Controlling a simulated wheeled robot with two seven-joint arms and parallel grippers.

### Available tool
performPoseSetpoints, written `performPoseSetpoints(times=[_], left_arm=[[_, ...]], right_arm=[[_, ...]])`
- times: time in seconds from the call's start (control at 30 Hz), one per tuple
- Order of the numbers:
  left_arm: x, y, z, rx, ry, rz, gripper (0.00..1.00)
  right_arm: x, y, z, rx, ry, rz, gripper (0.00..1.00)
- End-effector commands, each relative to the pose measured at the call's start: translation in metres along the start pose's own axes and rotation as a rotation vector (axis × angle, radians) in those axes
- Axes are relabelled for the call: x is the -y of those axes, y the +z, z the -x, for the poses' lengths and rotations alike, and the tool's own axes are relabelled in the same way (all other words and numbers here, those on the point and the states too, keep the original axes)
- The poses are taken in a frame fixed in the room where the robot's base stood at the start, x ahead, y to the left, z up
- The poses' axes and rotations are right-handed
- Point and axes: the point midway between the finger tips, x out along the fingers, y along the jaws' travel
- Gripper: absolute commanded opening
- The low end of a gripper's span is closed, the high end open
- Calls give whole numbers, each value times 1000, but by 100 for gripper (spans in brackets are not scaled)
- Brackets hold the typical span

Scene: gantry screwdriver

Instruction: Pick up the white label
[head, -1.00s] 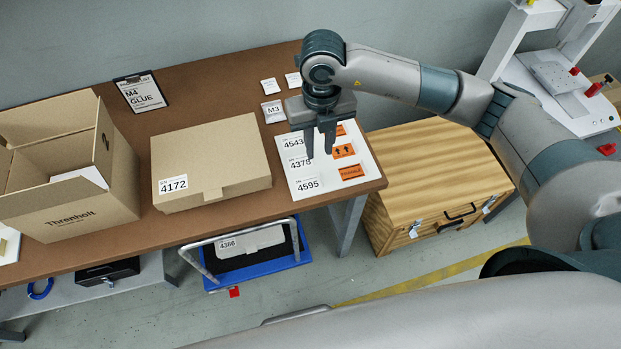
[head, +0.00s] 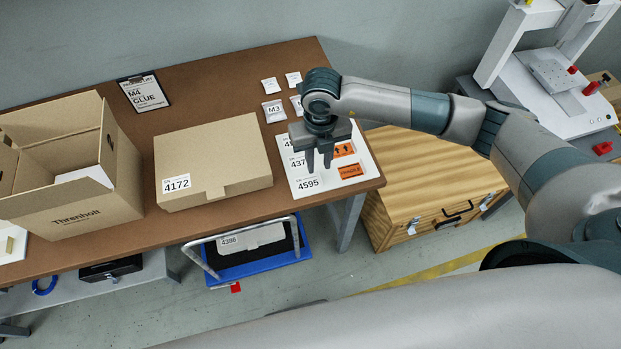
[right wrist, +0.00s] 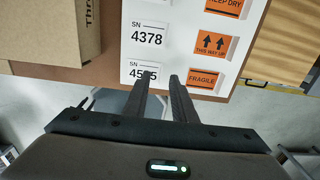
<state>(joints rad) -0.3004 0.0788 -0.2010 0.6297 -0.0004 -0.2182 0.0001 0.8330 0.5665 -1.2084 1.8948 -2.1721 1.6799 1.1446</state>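A white sheet (head: 365,164) at the right end of the brown table carries white labels with black numbers in a column and orange labels beside them. The white label 4595 (head: 307,184) is nearest the front edge; in the right wrist view the label 4595 (right wrist: 130,66) is partly covered by a fingertip. The white label 4378 (right wrist: 147,38) lies beyond it. My right gripper (head: 318,169) points down over the sheet, open with a narrow empty gap. In the right wrist view my right gripper (right wrist: 161,77) has its tips near label 4595. Contact cannot be told. My left gripper is out of view.
A closed carton (head: 215,150) labelled 4172 and an open carton (head: 85,210) stand left of the sheet. Small white packets (head: 274,111) and a clipboard (head: 144,92) lie behind. A wooden chest (head: 430,170) is right of the table. Bare tabletop lies behind the closed carton.

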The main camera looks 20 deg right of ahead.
Motion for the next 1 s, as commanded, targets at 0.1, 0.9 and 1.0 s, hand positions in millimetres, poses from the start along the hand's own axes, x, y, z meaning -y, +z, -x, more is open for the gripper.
performPoseSetpoints(times=[0.1, 0.9, 1.0], left_arm=[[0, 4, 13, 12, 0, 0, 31], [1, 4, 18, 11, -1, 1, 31], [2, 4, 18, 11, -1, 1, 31]], right_arm=[[2, 0, -11, -4, -3, -2, 24], [2, 1, -39, 0, 0, 0, 10], [2, 1, -39, 0, 0, 0, 0]])
